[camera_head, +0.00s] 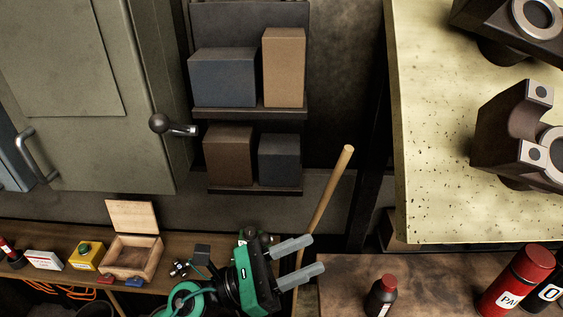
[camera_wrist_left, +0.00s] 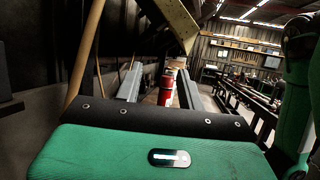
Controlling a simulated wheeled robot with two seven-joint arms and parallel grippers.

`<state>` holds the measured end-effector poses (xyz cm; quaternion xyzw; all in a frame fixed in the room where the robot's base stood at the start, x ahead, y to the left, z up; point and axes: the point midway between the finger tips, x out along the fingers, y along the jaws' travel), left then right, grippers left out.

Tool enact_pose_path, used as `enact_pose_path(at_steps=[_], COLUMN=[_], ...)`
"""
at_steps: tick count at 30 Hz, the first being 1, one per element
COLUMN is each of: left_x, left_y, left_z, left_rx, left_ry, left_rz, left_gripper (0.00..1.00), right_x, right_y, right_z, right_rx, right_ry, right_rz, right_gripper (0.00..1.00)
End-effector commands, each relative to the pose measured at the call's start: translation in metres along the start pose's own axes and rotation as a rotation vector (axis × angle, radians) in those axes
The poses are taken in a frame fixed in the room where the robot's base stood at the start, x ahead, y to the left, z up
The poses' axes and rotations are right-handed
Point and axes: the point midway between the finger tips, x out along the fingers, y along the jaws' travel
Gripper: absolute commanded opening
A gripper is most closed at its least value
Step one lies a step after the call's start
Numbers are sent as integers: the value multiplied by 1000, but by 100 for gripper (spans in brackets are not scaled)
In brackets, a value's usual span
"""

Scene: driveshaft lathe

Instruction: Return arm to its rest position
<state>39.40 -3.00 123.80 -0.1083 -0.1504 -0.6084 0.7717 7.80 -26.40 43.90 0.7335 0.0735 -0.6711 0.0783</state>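My left gripper (camera_head: 307,261) shows at the lower middle of the head view, with a green and black body and two grey fingers pointing right. The fingers are parallel and apart, with nothing between them. In the left wrist view the two fingers (camera_wrist_left: 160,88) also stand apart. Beyond them a red can (camera_wrist_left: 167,88) shows in the gap, at a distance. My right gripper is in neither view.
A wooden handle (camera_head: 328,198) leans close behind the left gripper. A bench with an open wooden box (camera_head: 147,262) is at the lower left. A dark bottle (camera_head: 381,296) and a red can (camera_head: 517,279) stand at the lower right. A pale machine table (camera_head: 430,120) is at the right.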

Motion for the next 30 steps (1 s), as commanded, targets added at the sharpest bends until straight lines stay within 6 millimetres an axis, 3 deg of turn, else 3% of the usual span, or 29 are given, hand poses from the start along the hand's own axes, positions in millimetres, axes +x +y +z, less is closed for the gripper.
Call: enact_pose_path(at_steps=[3, 7, 11, 15, 20, 24, 29, 30], left_x=[-20, -59, -111, -175, -247, -299, -334, -340], left_y=[37, 80, 113, 130, 118, 81, 32, 21], left_z=[26, 36, 25, -7, -59, -105, -138, -144], left_rx=[-295, -618, -937, -1263, -1599, -1832, -1983, 1930], left_ry=[-183, -387, -597, -831, -1112, -1354, -1566, 1548], left_rz=[233, 479, 721, 985, 1298, 1580, 1848, -1836], left_gripper=[39, 39, 39, 39, 39, 39, 39, 39], right_x=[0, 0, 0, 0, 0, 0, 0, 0], right_y=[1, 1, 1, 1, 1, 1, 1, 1], right_z=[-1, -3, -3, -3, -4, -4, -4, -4], right_rx=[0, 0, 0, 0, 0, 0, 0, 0], right_ry=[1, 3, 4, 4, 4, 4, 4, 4], right_rz=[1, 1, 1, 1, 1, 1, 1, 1], right_gripper=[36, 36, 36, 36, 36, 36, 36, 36])
